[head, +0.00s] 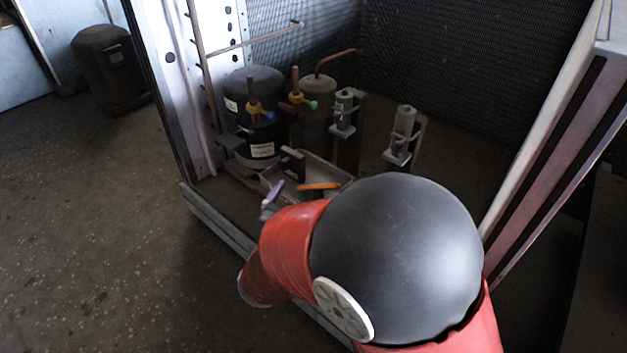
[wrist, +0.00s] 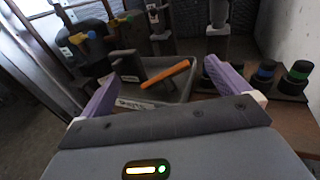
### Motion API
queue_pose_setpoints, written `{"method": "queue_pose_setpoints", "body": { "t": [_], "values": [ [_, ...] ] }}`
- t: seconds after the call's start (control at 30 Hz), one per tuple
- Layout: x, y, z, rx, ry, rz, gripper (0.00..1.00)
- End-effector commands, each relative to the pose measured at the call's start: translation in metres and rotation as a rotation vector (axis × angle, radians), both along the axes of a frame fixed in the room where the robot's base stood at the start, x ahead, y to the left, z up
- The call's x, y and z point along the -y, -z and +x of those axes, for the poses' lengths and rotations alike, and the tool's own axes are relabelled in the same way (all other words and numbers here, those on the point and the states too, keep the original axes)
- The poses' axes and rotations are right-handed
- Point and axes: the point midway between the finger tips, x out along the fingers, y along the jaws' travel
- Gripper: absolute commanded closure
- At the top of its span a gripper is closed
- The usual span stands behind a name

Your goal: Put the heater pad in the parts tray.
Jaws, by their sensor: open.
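An orange strip, which looks like the heater pad (wrist: 166,74), lies slanted in the grey parts tray (wrist: 136,104). One end seems to rest at or over the tray's rim; I cannot tell whether it touches the floor of the tray. The strip (head: 318,186) and the tray (head: 330,168) also show in the head view, partly behind my arm. A black block-like part (wrist: 126,64) is in the tray to the left of the strip. My gripper (wrist: 162,70) is open, its purple fingers apart on either side of the strip, with nothing held between them.
A dark compressor (head: 254,115) with valves stands behind the tray. Grey cylinders on brackets (head: 403,135) stand to the right. Several dark knobs with coloured bands (wrist: 264,70) sit right of my gripper. A metal housing post (head: 185,80) rises at the left.

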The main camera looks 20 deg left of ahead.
Motion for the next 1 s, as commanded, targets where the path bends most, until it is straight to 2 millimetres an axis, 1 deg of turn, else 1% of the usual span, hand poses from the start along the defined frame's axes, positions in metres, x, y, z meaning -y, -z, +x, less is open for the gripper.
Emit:
{"method": "queue_pose_setpoints", "body": {
  "t": [0.03,0.1,0.2,0.3,0.47,1.0],
  "values": [
    [0.0,-0.001,-0.011,-0.001,-0.004,0.0,0.0],
    [0.002,-0.001,-0.024,-0.001,-0.003,-0.001,0.0],
    [0.003,-0.002,-0.037,0.0,-0.003,0.0,0.0],
    [0.005,-0.002,-0.045,0.0,-0.001,0.0,0.0],
    [0.006,-0.003,-0.049,0.001,0.0,0.0,0.0],
    [0.006,-0.002,-0.049,0.0,0.0,0.0,0.0]
  ]
}}
